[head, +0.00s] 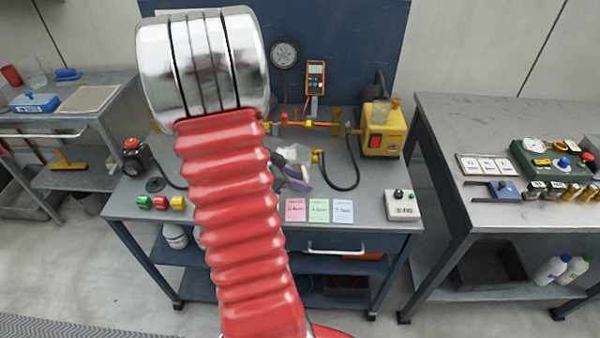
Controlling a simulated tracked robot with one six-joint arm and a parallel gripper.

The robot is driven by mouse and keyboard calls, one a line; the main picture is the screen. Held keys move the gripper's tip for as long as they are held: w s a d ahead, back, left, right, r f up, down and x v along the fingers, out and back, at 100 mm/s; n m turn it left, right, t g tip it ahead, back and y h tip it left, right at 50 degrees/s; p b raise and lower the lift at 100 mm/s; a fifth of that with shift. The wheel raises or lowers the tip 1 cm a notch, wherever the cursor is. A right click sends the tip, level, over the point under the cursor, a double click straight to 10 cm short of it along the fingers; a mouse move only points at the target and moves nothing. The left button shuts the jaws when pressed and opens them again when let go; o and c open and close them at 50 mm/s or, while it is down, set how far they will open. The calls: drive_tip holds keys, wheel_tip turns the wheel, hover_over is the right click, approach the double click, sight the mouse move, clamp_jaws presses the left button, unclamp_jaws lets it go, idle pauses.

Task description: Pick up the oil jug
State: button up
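My red ribbed arm with its silver joint fills the middle left of the head view and hides part of the bench. A pale piece with dark purplish finger-like parts shows just right of the arm, over the bench; it seems to be my gripper (293,170). It is partly hidden, and I cannot tell whether it is open or holds anything. A white rounded container (175,237) stands on the shelf under the middle bench, left of my arm; it may be the oil jug, but its label is too small to read. My gripper is above and right of it, apart from it.
The middle bench (345,228) carries a yellow pump (383,130), a red-and-yellow manifold, coloured cards (319,210) and a switch box (402,205). White bottles (551,270) and a dark tray (490,265) sit on the right bench's lower shelf. Floor between the benches is clear.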

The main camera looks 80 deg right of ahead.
drive_tip(key=shift+c, duration=0.4)
clamp_jaws()
idle(0.4)
